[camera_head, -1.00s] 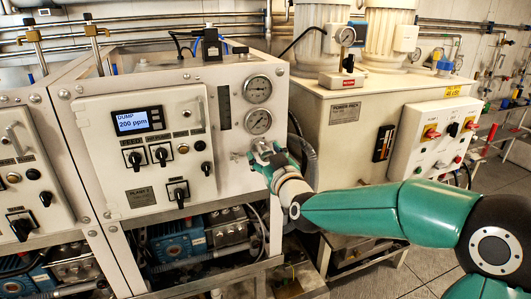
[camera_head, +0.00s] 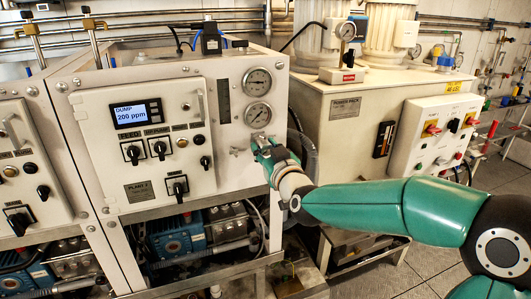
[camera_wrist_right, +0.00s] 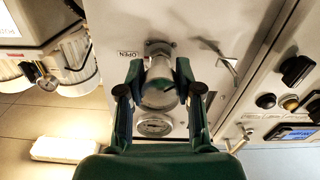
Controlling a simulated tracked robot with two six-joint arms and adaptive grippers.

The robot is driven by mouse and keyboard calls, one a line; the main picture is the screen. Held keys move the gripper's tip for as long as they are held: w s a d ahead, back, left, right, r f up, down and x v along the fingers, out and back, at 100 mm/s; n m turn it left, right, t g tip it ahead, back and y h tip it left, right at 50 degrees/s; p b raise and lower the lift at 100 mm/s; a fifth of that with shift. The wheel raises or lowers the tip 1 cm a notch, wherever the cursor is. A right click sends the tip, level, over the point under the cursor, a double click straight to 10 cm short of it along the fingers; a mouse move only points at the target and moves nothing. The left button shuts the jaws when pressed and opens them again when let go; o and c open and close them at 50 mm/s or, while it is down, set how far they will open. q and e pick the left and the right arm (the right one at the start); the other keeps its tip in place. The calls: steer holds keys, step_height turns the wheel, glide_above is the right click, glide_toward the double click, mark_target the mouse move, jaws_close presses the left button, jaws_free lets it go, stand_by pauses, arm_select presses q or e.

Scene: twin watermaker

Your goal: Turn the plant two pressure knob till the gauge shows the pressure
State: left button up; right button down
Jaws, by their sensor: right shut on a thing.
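Plant two's white panel (camera_head: 232,178) stands in the middle of the head view, with a "PLANT 2" plate. Two round gauges sit one above the other at its right: an upper gauge (camera_head: 257,81) and a lower gauge (camera_head: 258,114). Their needles are too small to read surely. My right gripper (camera_head: 262,146) is at the panel just below the lower gauge and hides the knob in the head view. In the right wrist view, the gripper's two fingers (camera_wrist_right: 160,90) are shut on the silver pressure knob (camera_wrist_right: 158,72), one on each side. My left gripper is out of view.
A display (camera_head: 130,114) reads "DUMP 200 ppm" above black rotary switches (camera_head: 158,149). A small lever valve (camera_wrist_right: 228,66) is beside the knob. The power pack cabinet (camera_head: 345,140) stands to the right.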

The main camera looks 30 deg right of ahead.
steer(key=m+b, duration=0.2)
steer(key=b, duration=0.1)
steer(key=m+b, duration=0.3)
steer(key=shift+f+m, duration=0.2)
steer(key=shift+m, duration=0.1)
steer(key=m+b, duration=0.2)
steer(key=m, duration=0.1)
steer(key=shift+m+b, duration=0.3)
steer(key=shift+m, duration=0.1)
steer(key=m+b, duration=0.2)
steer(key=m, duration=0.2)
steer(key=shift+r+m, duration=0.1)
steer(key=shift+m, duration=0.2)
steer(key=m+b, duration=0.2)
steer(key=m, duration=0.2)
steer(key=m+b, duration=0.1)
steer(key=m, duration=0.5)
steer(key=shift+a+b, duration=0.1)
steer(key=shift+b, duration=0.3)
steer(key=m+b, duration=0.1)
steer(key=m, duration=0.4)
steer(key=shift+b, duration=0.3)
steer(key=shift+m+b, duration=0.45)
steer(key=shift+m, duration=1.35)
